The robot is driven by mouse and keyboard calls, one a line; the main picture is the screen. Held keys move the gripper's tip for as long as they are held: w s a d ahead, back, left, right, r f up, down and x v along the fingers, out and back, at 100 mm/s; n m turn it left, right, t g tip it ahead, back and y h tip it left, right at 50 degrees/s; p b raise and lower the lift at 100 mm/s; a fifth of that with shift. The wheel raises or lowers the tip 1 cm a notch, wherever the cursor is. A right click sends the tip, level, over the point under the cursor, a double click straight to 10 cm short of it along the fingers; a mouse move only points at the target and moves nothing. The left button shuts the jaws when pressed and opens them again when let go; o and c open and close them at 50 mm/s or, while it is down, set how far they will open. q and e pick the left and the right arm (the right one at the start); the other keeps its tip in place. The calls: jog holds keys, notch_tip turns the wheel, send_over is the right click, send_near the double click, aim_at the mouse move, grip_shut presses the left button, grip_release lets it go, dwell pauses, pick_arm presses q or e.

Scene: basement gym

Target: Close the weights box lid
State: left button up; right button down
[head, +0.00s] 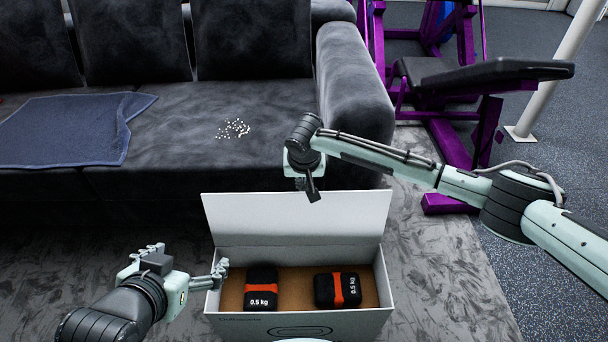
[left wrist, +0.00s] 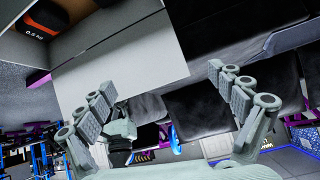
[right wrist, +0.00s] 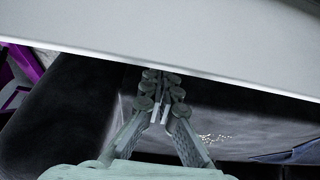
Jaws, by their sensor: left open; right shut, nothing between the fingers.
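The white weights box (head: 382,282) stands on the rug in front of the sofa. Its lid (head: 350,215) is hinged at the far side and stands raised and open. Two black weights with orange bands lie inside, a left one (head: 261,297) and a right one (head: 325,290). My right gripper (head: 312,192) is shut and empty at the lid's upper edge. In the right wrist view the pale lid (right wrist: 180,40) spans the top, close to the fingertips (right wrist: 160,108); contact cannot be told. My left gripper (head: 186,262) is open and empty beside the box's left wall.
The dark sofa (head: 175,170) stands behind the box, with a blue-grey towel (head: 65,130) and small white bits (head: 234,129) on its seat. A purple gym machine (head: 450,150) is at the back right. The rug (head: 440,270) right of the box is clear.

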pick_arm(q)
jog(key=shift+s+a+f, duration=0.25)
jog(key=shift+s+a, duration=0.05)
pick_arm(e)
jog(key=shift+s, duration=1)
